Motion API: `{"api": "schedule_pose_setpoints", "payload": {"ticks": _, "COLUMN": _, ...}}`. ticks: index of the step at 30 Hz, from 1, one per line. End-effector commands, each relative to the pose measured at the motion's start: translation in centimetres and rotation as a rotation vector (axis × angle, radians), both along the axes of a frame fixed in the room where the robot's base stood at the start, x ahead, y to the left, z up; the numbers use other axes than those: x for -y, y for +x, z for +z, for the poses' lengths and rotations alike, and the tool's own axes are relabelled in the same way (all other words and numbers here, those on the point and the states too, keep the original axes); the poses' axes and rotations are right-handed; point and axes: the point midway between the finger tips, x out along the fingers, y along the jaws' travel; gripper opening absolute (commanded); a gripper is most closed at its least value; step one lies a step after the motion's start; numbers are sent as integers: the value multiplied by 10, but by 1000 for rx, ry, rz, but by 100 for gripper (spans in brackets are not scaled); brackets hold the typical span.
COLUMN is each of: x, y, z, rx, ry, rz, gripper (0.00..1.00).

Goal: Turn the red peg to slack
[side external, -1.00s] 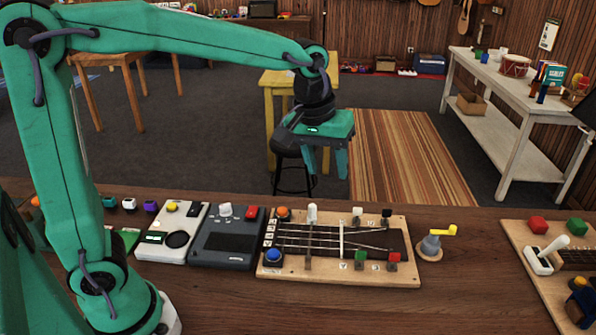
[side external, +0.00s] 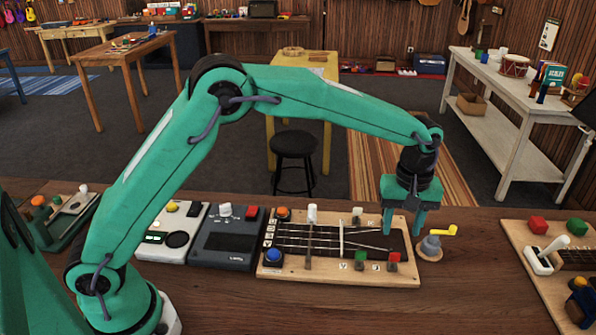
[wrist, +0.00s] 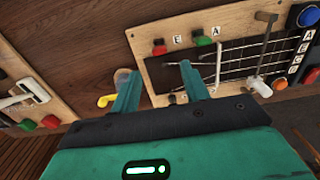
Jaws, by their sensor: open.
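The red peg (side external: 394,257) stands at the near right corner of the wooden fretboard panel (side external: 330,277). It also shows in the wrist view (wrist: 159,48), beside a letter E tile. The green peg (side external: 361,256) is just left of it in the side view. My gripper (side external: 403,230) is open and empty, pointing down over the panel's right end. Its fingertips are beyond the red peg, on the side away from the near edge. In the wrist view the red peg lies ahead of the gap between the fingers (wrist: 157,76), apart from both. The black far-corner peg is hidden by my gripper in the side view.
A grey post with a yellow crank (side external: 431,246) stands close to the right of my gripper. A white-capped lever (side external: 312,215) and a blue button (side external: 274,257) are on the panel. A dark grey box (side external: 228,240) sits to its left. The near bench strip is clear.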

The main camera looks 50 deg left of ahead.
Motion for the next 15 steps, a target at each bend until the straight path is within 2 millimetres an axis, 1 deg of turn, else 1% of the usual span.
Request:
{"api": "schedule_pose_setpoints", "payload": {"ticks": 8, "x": 1, "y": 1, "z": -3, "rx": -2, "ry": 1, "rz": 4, "gripper": 45}}
{"api": "schedule_pose_setpoints", "payload": {"ticks": 11, "x": 1, "y": 0, "z": -8, "rx": -3, "ry": 1, "rz": 3, "gripper": 45}}
{"api": "schedule_pose_setpoints", "payload": {"ticks": 15, "x": 1, "y": 0, "z": -18, "rx": -3, "ry": 1, "rz": 3, "gripper": 45}}
